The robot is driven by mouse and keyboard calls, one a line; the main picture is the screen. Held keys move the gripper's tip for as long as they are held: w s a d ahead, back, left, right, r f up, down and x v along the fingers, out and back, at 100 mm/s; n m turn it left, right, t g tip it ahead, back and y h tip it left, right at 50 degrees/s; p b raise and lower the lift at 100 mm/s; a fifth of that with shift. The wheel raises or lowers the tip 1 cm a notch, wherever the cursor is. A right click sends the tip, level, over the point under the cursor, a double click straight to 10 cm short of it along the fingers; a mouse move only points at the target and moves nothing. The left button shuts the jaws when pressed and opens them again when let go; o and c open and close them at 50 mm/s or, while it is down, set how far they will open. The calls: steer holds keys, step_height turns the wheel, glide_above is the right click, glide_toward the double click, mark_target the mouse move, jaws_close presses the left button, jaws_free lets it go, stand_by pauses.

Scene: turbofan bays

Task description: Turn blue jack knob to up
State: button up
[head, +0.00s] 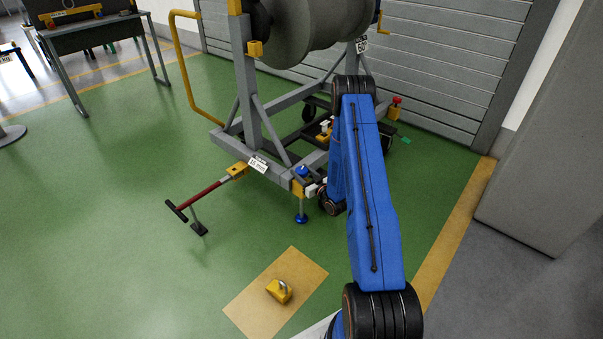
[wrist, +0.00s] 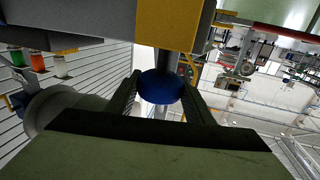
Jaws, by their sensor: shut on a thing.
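The blue jack knob (head: 302,170) sits on top of the yellow block (head: 297,187) at the near corner of the grey engine stand. In the wrist view, which looks upside down, the blue knob (wrist: 160,87) is joined by a short grey shaft to the yellow block (wrist: 170,25). My gripper (head: 311,183) is at the knob, coming from the right. In the wrist view its two dark fingers (wrist: 162,92) lie on either side of the knob, shut on it. The blue foot (head: 301,218) of the jack is below, at floor level. Any knob marking is not readable.
The grey stand (head: 280,94) carries a large engine drum (head: 310,25). A red tow bar (head: 205,193) sticks out at the left. A yellow padlock-like block (head: 279,291) lies on a tan floor patch (head: 262,312).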

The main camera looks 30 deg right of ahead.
steer(key=n+g+y, duration=0.1)
steer(key=n+y, duration=0.1)
steer(key=y, duration=0.1)
steer(key=n+g+y, duration=0.1)
steer(key=n+y, duration=0.2)
steer(key=y, duration=0.1)
steer(key=shift+d+g+y, duration=0.1)
steer(key=shift+g+y, duration=0.2)
steer(key=shift+g, duration=0.1)
steer(key=n+g+y, duration=0.4)
steer(key=y, duration=0.1)
steer(key=shift+n+g, duration=0.3)
steer(key=n+g+y, duration=0.1)
steer(key=n+g, duration=0.1)
steer(key=g, duration=0.1)
steer(key=n+g+y, duration=0.1)
steer(key=n+g, duration=0.1)
steer(key=g, duration=0.1)
steer(key=shift+f+n+g+y, duration=0.1)
steer(key=shift+n+g+y, duration=0.2)
steer(key=shift+y, duration=0.1)
steer(key=shift+n+g, duration=1)
steer(key=shift+g, duration=0.6)
steer(key=shift+n+g, duration=1)
steer(key=shift+g, duration=0.6)
steer(key=shift+g, duration=0.3)
steer(key=o, duration=1)
steer(key=shift+o, duration=0.2)
